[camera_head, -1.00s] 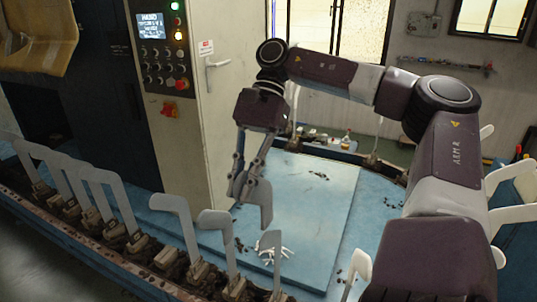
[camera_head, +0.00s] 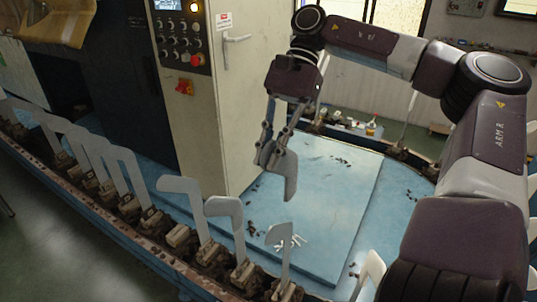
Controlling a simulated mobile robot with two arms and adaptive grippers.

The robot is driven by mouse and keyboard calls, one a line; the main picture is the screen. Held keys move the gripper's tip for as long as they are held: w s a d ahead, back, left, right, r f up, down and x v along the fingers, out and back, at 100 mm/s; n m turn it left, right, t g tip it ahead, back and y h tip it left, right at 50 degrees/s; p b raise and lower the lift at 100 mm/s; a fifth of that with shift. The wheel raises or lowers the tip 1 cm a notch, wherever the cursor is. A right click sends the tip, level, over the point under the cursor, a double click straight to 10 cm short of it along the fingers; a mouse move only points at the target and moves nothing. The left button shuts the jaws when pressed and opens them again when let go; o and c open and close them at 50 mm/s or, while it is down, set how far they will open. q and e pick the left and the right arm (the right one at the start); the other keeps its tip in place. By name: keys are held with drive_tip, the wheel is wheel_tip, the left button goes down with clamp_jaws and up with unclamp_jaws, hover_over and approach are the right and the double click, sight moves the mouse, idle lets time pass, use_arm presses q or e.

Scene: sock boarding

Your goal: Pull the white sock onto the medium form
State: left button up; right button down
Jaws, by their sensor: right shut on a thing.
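My right gripper (camera_head: 269,152) points down above the blue table and is shut on a pale grey, sock-shaped piece (camera_head: 284,178), which looks like the white sock in shade. The piece hangs below the fingers, clear of the forms. Several flat, grey, bent forms stand upright along the front rail. All three are bare. I cannot tell which is the medium one. My left gripper is out of view.
A raised blue slab (camera_head: 338,190) lies behind the forms, with dark bits and white strips (camera_head: 293,241) near its front. A control cabinet (camera_head: 215,100) stands at the left back. More forms (camera_head: 90,150) crowd the rail at left. My right arm fills the right side.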

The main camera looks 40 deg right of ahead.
sight(282, 172)
drive_tip(key=f+b, duration=0.1)
drive_tip(key=f, duration=0.1)
drive_tip(key=f+b, duration=0.3)
drive_tip(key=f, duration=0.1)
drive_tip(key=shift+w+d+b, duration=0.1)
drive_tip(key=shift+d+b, duration=0.2)
drive_tip(key=shift+b, duration=0.05)
drive_tip(key=shift+r, duration=0.1)
drive_tip(key=shift+b, duration=0.45)
idle(1.3)
drive_tip(key=shift+f, duration=0.2)
